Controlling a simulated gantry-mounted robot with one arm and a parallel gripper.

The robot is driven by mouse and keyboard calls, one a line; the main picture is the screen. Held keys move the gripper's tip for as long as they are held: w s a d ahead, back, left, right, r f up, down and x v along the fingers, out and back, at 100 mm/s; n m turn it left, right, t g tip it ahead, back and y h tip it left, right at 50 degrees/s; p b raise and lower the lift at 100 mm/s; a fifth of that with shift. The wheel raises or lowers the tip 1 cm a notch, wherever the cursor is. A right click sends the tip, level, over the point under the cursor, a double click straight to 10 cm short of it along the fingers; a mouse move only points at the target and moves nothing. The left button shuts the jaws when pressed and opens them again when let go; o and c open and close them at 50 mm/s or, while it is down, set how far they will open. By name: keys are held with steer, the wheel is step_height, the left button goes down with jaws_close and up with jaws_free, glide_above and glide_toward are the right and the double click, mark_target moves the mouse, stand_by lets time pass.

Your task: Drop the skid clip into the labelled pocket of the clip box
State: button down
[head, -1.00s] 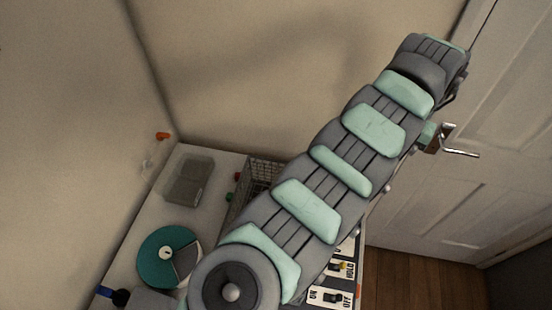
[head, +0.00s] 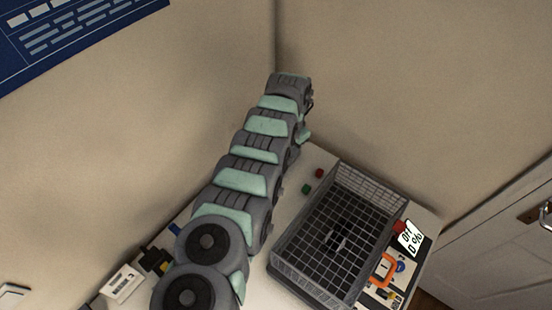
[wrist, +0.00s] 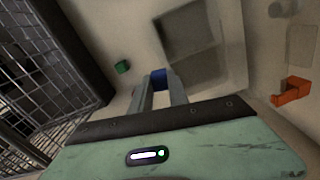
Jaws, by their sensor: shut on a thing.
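In the wrist view my gripper (wrist: 158,88) is shut on a small blue piece (wrist: 159,77), which I take to be the skid clip; the fingers hide part of it. Beyond it, a pale box with two darker square areas (wrist: 183,32), perhaps the clip box, lies on the light bench top. I cannot make out a label on it. The held piece appears in front of its near edge; its height above the bench is unclear. In the head view my arm hides the gripper and this box.
A grey wire basket (head: 280,265) stands right of my arm and at left in the wrist view (wrist: 75,60). A green block (head: 306,189) and a red block (head: 320,173) lie beside it. An orange piece (wrist: 292,91) is at right in the wrist view.

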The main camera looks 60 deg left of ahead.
steer(key=s+a+f+b, duration=0.1)
steer(key=s+f+b, duration=0.1)
steer(key=s+a+f+b, duration=0.1)
steer(key=s+f+b, duration=0.1)
steer(key=f, duration=0.1)
steer(key=s+a+f+b, duration=0.1)
steer(key=s+f+b, duration=0.1)
steer(key=f, duration=0.1)
steer(key=shift+s+a+f, duration=0.1)
steer(key=shift+a+f, duration=0.15)
steer(key=shift+a, duration=0.1)
steer(key=c, duration=1.2)
jaws_free()
steer(key=shift+r, duration=0.1)
step_height(320, 180, up, 11)
steer(key=p, duration=0.2)
steer(key=shift+p, duration=0.3)
